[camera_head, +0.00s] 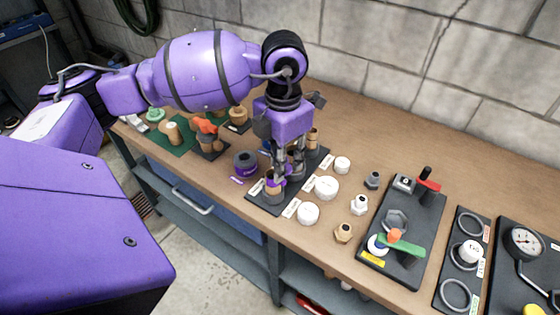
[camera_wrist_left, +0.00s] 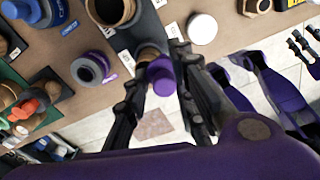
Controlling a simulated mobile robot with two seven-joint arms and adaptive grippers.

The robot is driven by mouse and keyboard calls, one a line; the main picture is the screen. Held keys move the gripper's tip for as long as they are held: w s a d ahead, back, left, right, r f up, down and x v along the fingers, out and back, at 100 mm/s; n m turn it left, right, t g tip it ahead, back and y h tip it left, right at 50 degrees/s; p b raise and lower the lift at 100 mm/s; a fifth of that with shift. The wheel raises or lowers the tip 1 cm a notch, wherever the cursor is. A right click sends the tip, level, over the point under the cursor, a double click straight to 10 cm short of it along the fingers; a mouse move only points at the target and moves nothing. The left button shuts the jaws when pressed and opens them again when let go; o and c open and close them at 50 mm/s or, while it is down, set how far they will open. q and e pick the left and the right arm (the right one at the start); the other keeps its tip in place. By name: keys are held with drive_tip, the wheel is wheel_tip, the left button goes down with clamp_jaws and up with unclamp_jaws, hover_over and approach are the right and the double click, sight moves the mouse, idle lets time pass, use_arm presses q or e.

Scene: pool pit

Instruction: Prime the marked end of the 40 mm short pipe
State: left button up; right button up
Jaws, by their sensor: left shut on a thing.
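My left gripper (camera_head: 283,182) is shut over the near end of a black stand (camera_head: 258,205) on the bench. It also shows in the left wrist view (camera_wrist_left: 160,92), with a purple cylindrical piece (camera_wrist_left: 161,78), seemingly the primer's cap or dauber, between its fingertips. A tan short pipe (camera_head: 272,194) stands upright in the stand right at the fingers. I cannot tell whether the purple piece touches it, and the pipe's mark is not clear. A grey primer can (camera_head: 245,161) with a purple band stands left of the stand, its top dark and apparently open. My right gripper is out of view.
White round fittings (camera_head: 326,187) stand right of the stand, beside small labels. Another pipe (camera_head: 313,138) stands at its far end. A green mat (camera_head: 176,146) and an orange-handled tool (camera_head: 206,127) are left. A clamp fixture (camera_head: 400,235) and a gauge board (camera_head: 520,270) are right.

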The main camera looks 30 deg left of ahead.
use_arm(q)
drive_tip(key=shift+w, duration=0.2)
drive_tip(key=shift+w, duration=0.2)
drive_tip(key=shift+w+a, duration=0.45)
drive_tip(key=shift+w, duration=0.2)
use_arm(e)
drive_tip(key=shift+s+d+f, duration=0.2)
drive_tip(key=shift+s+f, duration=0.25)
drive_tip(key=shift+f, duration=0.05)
use_arm(q)
drive_tip(key=shift+w+a+b, duration=0.3)
drive_tip(key=shift+w+a, duration=0.05)
drive_tip(key=shift+a, duration=0.4)
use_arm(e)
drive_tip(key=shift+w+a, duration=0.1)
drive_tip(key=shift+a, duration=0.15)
use_arm(q)
drive_tip(key=shift+a, duration=0.3)
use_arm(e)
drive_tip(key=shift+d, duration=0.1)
